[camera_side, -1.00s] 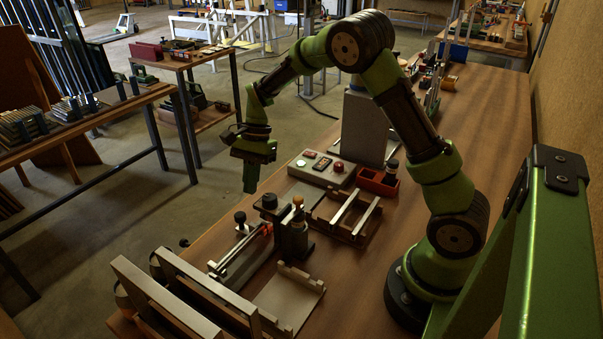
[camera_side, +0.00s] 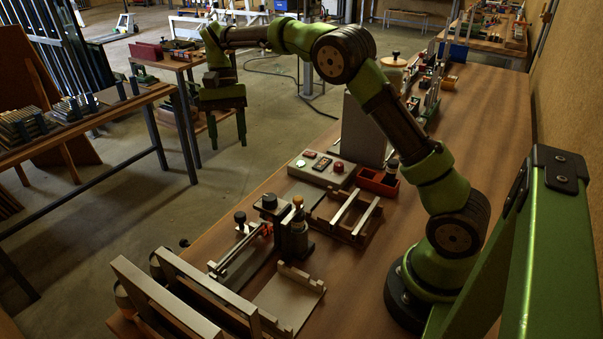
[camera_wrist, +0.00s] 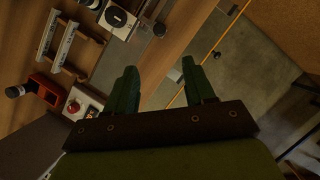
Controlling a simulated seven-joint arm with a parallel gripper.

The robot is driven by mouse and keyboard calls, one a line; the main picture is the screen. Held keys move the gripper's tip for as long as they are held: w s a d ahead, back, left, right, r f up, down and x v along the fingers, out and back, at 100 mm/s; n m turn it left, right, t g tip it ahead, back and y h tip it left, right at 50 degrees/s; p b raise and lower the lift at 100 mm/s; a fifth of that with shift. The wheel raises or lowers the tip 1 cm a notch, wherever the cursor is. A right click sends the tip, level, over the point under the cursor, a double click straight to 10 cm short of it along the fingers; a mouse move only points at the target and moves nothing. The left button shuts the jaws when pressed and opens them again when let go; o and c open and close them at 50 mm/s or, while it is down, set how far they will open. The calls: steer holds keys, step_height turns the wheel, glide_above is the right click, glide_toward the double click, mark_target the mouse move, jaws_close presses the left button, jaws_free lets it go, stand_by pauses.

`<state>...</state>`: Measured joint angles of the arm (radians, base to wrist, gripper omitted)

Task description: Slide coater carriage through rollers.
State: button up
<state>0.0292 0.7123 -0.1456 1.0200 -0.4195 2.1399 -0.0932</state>
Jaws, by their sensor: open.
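My gripper (camera_side: 227,143) is open and empty, its two green fingers pointing down over the floor past the table's left edge. In the wrist view its fingers (camera_wrist: 158,70) stand apart with nothing between them. A coater unit (camera_side: 292,232) with a black knob and an orange-topped bottle stands mid-table, well in front of my gripper. A pair of slim rails (camera_side: 238,258) with a black-knobbed piece (camera_side: 240,222) lies left of it. I cannot tell for sure which part is the carriage or where the rollers are. Part of the coater unit shows in the wrist view (camera_wrist: 118,15).
A control box (camera_side: 321,169) with a red button, a red bin (camera_side: 377,183) and a rack with two light bars (camera_side: 348,216) stand behind the coater. Long metal plates (camera_side: 165,300) fill the front left. Side tables stand left across the floor.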

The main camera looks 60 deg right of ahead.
mark_target(240, 214)
steer(key=x, duration=1.7)
steer(key=shift+s, duration=0.1)
steer(key=shift+r, duration=0.1)
steer(key=shift+c, duration=0.5)
jaws_close()
